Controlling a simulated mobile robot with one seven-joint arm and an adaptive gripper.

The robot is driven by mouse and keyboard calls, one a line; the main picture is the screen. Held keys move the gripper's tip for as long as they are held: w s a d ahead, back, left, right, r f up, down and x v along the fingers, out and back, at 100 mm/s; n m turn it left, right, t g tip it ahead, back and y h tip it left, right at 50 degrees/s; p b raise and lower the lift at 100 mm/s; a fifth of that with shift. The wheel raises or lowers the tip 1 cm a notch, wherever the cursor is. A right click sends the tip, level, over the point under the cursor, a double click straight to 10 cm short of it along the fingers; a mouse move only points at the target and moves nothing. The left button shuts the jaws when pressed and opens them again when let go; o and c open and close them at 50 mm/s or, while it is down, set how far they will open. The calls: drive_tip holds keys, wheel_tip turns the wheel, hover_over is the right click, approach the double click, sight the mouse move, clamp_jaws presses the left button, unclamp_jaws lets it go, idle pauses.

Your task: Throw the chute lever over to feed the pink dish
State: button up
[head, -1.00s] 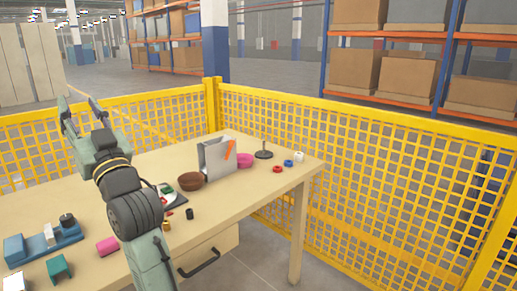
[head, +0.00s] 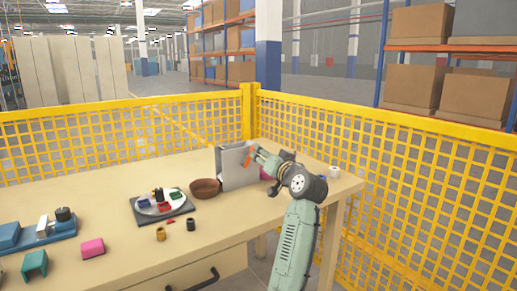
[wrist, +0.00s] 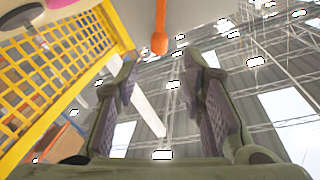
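The grey chute (head: 237,168) stands upright near the table's far right part. Its orange lever (head: 249,157) is at its right side, partly covered by my gripper (head: 257,152). In the wrist view the lever (wrist: 160,38) hangs from the top edge, and its rounded end lies just beyond the gap between my fingers (wrist: 163,75). The fingers are spread open with nothing between them; I cannot tell whether one touches the lever. The pink dish (head: 266,174) is beside the chute on the right, mostly hidden by my arm. A brown bowl (head: 205,188) sits on the chute's left.
A dark board with a white plate of small coloured pieces (head: 161,200) lies left of the bowl. A blue tray (head: 62,234) and a pink block (head: 92,248) are farther left. A white piece (head: 334,172) is at the right. Yellow mesh fencing (head: 400,165) surrounds the table.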

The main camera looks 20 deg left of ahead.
drive_tip(key=p+x, duration=0.1)
drive_tip(key=x, duration=0.5)
drive_tip(key=shift+w, duration=0.2)
drive_tip(key=shift+a, duration=0.15)
drive_tip(key=shift+c, duration=0.6)
clamp_jaws()
